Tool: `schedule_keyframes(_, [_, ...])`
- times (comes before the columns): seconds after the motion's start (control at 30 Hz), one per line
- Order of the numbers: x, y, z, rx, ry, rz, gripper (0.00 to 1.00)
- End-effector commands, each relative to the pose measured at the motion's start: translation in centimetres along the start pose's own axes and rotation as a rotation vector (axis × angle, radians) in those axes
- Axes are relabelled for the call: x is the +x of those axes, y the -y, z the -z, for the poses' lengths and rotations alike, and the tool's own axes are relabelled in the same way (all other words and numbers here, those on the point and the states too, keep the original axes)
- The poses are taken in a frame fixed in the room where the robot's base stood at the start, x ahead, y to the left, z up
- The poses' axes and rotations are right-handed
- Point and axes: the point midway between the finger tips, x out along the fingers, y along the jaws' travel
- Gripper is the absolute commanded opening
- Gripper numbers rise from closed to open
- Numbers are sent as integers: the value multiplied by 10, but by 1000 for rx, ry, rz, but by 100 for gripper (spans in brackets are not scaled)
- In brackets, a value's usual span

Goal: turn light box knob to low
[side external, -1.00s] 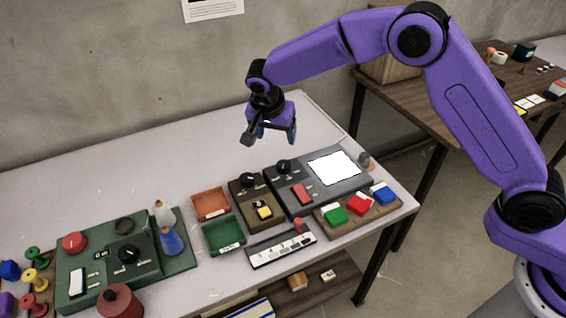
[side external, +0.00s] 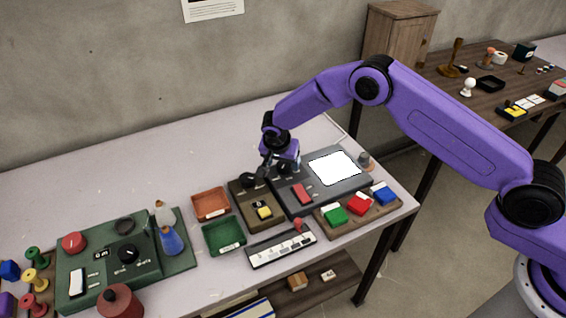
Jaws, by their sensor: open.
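The light box (side external: 334,194) is a dark grey box at the right of the table, with a bright white lit panel (side external: 334,167), a red switch (side external: 302,194) and a black knob (side external: 285,168) near its back left corner. My gripper (side external: 277,172) is open and low at this knob. Its fingers partly cover the knob, and I cannot tell whether they touch it. The knob's pointer and setting labels are too small or hidden to read.
An olive box (side external: 243,200) with a black knob and yellow button stands just left of the light box. Red and green trays (side external: 224,237) lie further left. A wooden holder (side external: 384,215) with green, red and blue blocks stands in front. The table's back left is clear.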

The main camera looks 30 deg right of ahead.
Motion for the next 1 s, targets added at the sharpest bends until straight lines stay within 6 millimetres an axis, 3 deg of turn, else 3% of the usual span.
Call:
schedule_keyframes(0.13, [10,0,0,0,0,-1,73])
schedule_keyframes(0.43, [12,0,0,0,0,-1,73])
schedule_keyframes(0.47, [12,0,0,0,0,0,69])
schedule_keyframes(0.6, [11,0,0,0,0,-1,24])
schedule_keyframes(0.63, [11,0,0,0,0,-1,16])
schedule_keyframes(1.0, [11,-1,0,-45,0,17,16])
